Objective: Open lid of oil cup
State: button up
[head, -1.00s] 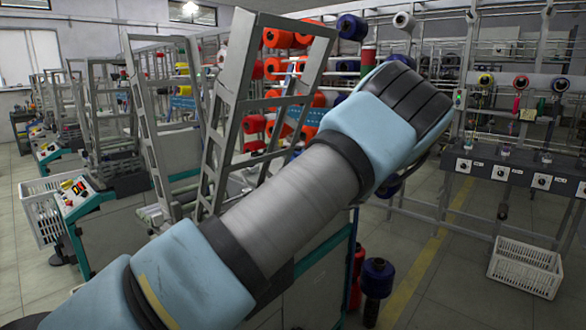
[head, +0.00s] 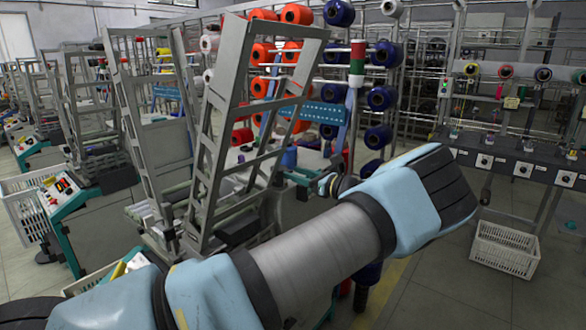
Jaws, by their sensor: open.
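I cannot make out the oil cup or its lid in the head view. My pale blue and grey arm crosses the lower picture from the left and bends at a dark ribbed joint at the right. The arm hides part of the winding machine (head: 205,165), a grey slanted frame. A small blue cylinder (head: 289,157) stands behind it; I cannot tell what it is.
Racks with orange spools (head: 297,14) and dark blue spools (head: 383,98) stand behind the machine. A white crate (head: 505,249) is on the floor at the right, under a grey control bench (head: 515,160). A control panel (head: 62,190) is at the left. Floor is clear at the lower right.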

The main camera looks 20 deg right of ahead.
jog(key=shift+x, duration=0.8)
jog(key=shift+c, duration=0.4)
grip_shut()
dwell(0.5)
